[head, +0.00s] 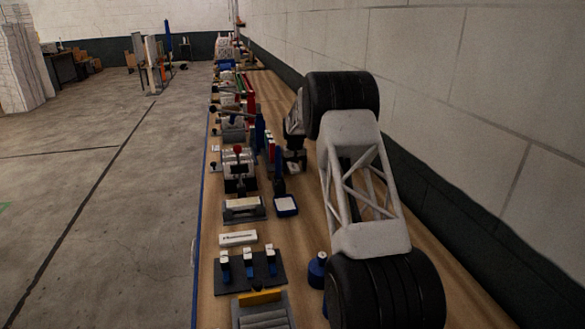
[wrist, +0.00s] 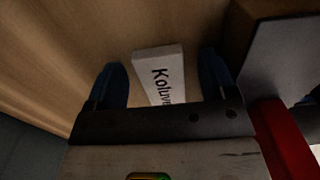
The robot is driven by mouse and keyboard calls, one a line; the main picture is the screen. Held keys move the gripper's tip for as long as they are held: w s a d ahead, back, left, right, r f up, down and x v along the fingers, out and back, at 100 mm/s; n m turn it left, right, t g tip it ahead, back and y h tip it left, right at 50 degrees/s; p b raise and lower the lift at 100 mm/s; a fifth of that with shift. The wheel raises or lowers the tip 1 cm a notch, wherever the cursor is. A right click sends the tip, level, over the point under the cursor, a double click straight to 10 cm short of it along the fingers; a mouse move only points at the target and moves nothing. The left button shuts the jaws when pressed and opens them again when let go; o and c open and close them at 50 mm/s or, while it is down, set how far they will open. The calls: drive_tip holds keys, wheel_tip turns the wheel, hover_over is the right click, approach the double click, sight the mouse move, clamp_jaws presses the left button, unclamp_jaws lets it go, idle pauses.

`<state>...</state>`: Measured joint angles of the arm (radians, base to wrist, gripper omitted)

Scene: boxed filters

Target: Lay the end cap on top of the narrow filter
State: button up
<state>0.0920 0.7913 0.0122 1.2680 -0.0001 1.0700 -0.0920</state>
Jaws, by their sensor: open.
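In the wrist view, my gripper (wrist: 162,76) has its two dark blue fingers apart. A white box (wrist: 158,64) with dark lettering beginning "Koluv" shows between them, its near end hidden behind the gripper body. I cannot tell how far below the fingertips it lies, and nothing is clearly gripped. In the head view, a white lettered box (head: 238,238) lies flat on the bench; I cannot tell whether it is the same one. My arm reaches over the bench, and its far end is dark and partly hidden. I cannot identify the end cap or narrow filter with certainty.
The wooden bench (head: 222,180) runs along the wall, its left side crowded with fixtures. A black rack (head: 250,281) holds several small white-topped pieces. A red part (wrist: 284,140) stands close at my gripper's right.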

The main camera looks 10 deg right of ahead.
drive_tip(key=shift+c, duration=0.3)
drive_tip(key=c, duration=1)
drive_tip(key=shift+r, duration=0.1)
drive_tip(key=shift+r, duration=1.6)
drive_tip(key=shift+s+r, duration=0.2)
drive_tip(key=shift+s, duration=0.35)
drive_tip(key=s, duration=0.5)
drive_tip(key=s+a, duration=0.1)
drive_tip(key=s, duration=0.4)
drive_tip(key=s+r, duration=0.1)
drive_tip(key=s, duration=0.3)
drive_tip(key=shift+s+a+r, duration=0.1)
drive_tip(key=shift+s+a, duration=0.1)
drive_tip(key=shift+s, duration=0.2)
